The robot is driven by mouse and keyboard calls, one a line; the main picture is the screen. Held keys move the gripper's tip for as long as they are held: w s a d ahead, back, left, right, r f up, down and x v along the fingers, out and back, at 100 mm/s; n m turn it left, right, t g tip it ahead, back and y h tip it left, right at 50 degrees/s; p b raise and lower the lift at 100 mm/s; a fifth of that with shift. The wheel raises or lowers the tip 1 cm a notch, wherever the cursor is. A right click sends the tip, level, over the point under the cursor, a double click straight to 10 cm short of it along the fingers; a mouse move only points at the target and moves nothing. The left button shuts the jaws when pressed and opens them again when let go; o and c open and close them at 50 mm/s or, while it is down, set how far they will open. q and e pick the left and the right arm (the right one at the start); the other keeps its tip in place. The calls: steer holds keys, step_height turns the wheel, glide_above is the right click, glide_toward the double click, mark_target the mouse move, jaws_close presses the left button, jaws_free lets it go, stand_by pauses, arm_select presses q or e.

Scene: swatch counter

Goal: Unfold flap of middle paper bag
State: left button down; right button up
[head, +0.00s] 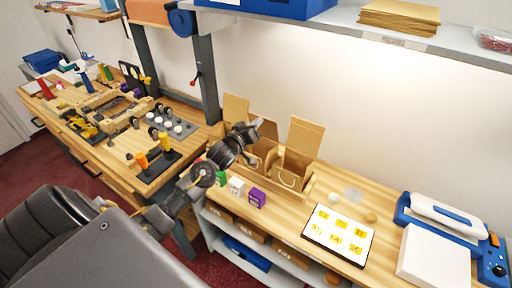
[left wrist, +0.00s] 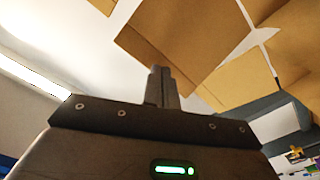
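My left gripper (head: 256,124) is over the middle bag. In the left wrist view its fingers (left wrist: 158,74) are together, with brown flap panels (left wrist: 185,40) behind them; I see nothing pinched. My right gripper is out of view.
Small green, white and purple boxes (head: 257,198) stand in front of the holder. A card with yellow labels (head: 339,235) and a blue-and-white machine (head: 450,225) are to the right. A shelf (head: 430,42) hangs above. A cluttered workbench (head: 150,165) is at left.

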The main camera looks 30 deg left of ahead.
arm_select(q)
steer(key=shift+w+r, duration=0.2)
steer(key=shift+w, duration=0.45)
steer(key=shift+w+r, duration=0.2)
steer(key=shift+w, duration=0.4)
steer(key=shift+w+r+b, duration=0.1)
steer(key=shift+w+b, duration=0.25)
steer(key=shift+w, duration=1)
